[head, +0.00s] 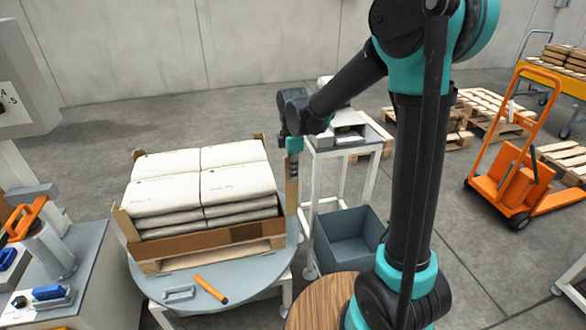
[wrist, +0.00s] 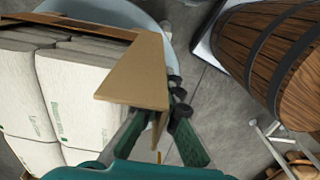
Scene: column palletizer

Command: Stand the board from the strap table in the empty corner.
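My gripper (head: 293,165) points down at the right side of the loaded pallet. It is shut on a brown cardboard corner board (head: 291,192), which stands about upright near the stack's front right corner. In the wrist view the angled board (wrist: 133,82) sits between my fingers (wrist: 165,128), close beside the white bags (wrist: 75,95). I cannot tell whether its foot touches the pallet. The bag stack (head: 205,185) has other boards at its back left (head: 138,154), front left (head: 122,222) and back right (head: 259,138) corners. The strap table (head: 362,138) stands behind my gripper.
The pallet (head: 210,257) rests on a grey round turntable (head: 255,292), with an orange-handled tool (head: 210,290) at its front. A grey bin (head: 350,240) and a wooden barrel (head: 318,303) stand to the right. An orange pallet truck (head: 505,185) is farther right.

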